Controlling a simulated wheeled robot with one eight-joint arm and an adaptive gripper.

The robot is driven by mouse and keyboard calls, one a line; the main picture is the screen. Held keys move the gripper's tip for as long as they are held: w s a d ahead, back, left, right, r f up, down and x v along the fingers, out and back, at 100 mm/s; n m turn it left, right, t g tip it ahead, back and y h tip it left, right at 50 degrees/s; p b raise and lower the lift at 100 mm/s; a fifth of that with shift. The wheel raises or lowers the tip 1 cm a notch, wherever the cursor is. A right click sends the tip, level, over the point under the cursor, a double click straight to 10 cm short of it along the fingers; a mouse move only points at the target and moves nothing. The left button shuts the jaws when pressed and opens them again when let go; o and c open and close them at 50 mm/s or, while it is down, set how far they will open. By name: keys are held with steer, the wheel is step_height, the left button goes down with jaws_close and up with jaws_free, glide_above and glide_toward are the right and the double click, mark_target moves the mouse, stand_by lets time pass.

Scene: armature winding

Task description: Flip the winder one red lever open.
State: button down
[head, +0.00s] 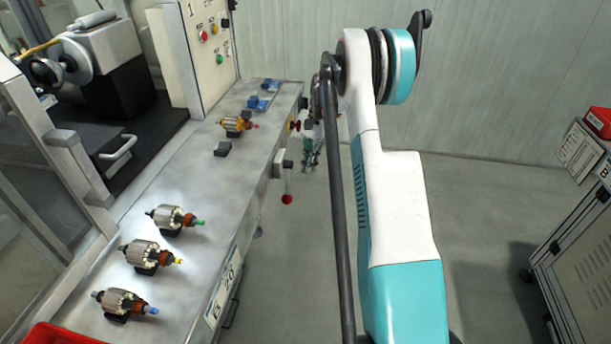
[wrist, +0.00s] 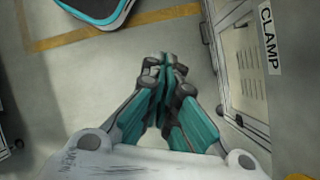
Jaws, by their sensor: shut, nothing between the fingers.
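A lever with a red ball end (head: 287,199) hangs down from a small pale box on the front face of the steel bench (head: 225,165). A smaller red knob (head: 295,126) shows further back on the same bench edge. My gripper (head: 312,160) is beside the bench edge, to the right of the box and beyond the lever, apart from the red ball. In the wrist view my gripper (wrist: 163,70) has its teal fingers together with nothing between them, over bare floor. The red lever cannot be made out in the wrist view.
Several armatures (head: 176,218) lie on the bench, with a red bin (head: 60,334) at its near end. A panel with buttons (head: 208,45) stands behind. A CLAMP label (wrist: 269,38) shows at right in the wrist view. A grey cabinet (head: 580,240) stands at right. The floor between is clear.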

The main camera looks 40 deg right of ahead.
steer(key=d+r, duration=0.1)
steer(key=w+d+r, duration=0.1)
steer(key=shift+w+r+p, duration=0.1)
steer(key=shift+r+p, duration=0.2)
steer(key=shift+p, duration=0.1)
stand_by(0.3)
